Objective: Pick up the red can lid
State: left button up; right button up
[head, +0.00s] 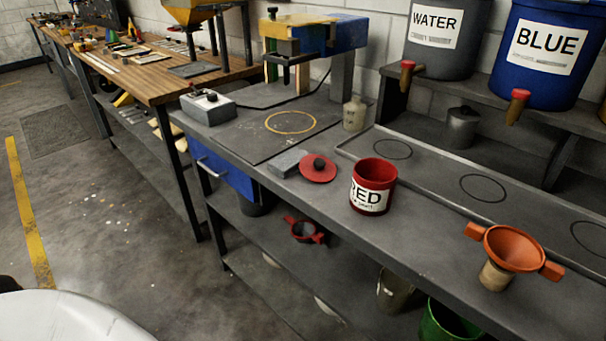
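The red can lid (319,170) lies on the dark grey workbench. The red can stands upright and open-topped, with a white label reading "RED". Neither of my grippers shows in the head view.
An orange funnel (513,248) stands near the bench's front right. A small beige bottle (354,113) stands behind the lid. A grey box (208,107) and a blue-and-yellow machine (312,36) are further back. WATER and BLUE containers (546,50) stand on a raised shelf.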

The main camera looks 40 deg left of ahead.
aim_at(316, 168)
jog(key=u, duration=0.5)
jog(key=k, duration=1.2)
jog(key=z, duration=0.15)
jog(key=i, duration=1.7)
jog(key=u, duration=0.9)
